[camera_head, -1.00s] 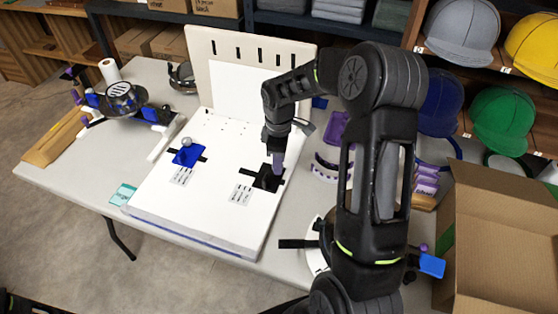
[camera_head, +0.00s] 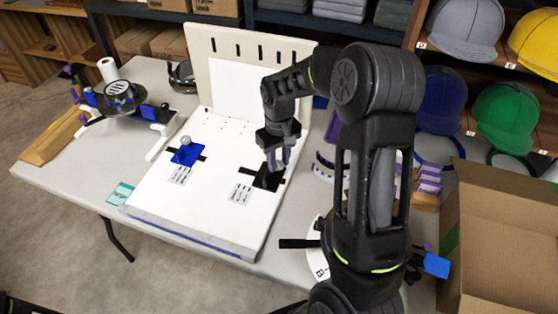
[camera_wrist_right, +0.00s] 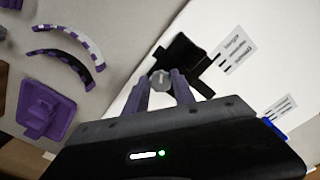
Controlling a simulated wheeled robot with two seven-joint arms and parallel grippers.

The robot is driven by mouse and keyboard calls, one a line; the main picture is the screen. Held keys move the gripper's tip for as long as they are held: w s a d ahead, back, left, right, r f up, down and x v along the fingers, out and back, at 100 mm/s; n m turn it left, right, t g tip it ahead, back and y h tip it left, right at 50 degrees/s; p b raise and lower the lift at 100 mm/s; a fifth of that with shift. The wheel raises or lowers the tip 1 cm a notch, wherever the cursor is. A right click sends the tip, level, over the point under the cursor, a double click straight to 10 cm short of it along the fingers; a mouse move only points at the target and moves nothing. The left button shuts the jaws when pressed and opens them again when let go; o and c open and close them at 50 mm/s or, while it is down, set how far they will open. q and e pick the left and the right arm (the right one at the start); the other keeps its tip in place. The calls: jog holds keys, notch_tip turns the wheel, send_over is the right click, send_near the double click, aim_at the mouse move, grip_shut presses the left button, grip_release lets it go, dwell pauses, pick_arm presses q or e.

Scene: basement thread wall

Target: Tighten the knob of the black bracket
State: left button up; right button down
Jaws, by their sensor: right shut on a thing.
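The black bracket (camera_head: 267,181) lies on the white board (camera_head: 215,220), at the board's right side. In the right wrist view the bracket (camera_wrist_right: 187,60) shows with its grey faceted knob (camera_wrist_right: 160,80) standing between my fingertips. My right gripper (camera_head: 275,163) points down over the bracket, its two purple-grey fingers on either side of the knob. The right wrist view shows the gripper (camera_wrist_right: 162,84) shut on the knob. In the head view the fingers hide the knob. My left gripper is not in view.
A blue bracket (camera_head: 187,156) with a round grey knob sits on the board's left part. Printed labels lie by both brackets. Purple curved parts (camera_wrist_right: 67,50) lie on the table beside the board. An open cardboard box (camera_head: 505,240) stands at the right.

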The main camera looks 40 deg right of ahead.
aim_at(278, 164)
jog(key=m, duration=0.6)
jog(key=shift+a, duration=0.1)
dwell(0.3)
jog(key=c, duration=1)
grip_release()
jog(key=shift+c, duration=0.2)
jog(key=shift+r, duration=0.1)
notch_tip(278, 164, up, 8)
jog(key=shift+f, duration=0.2)
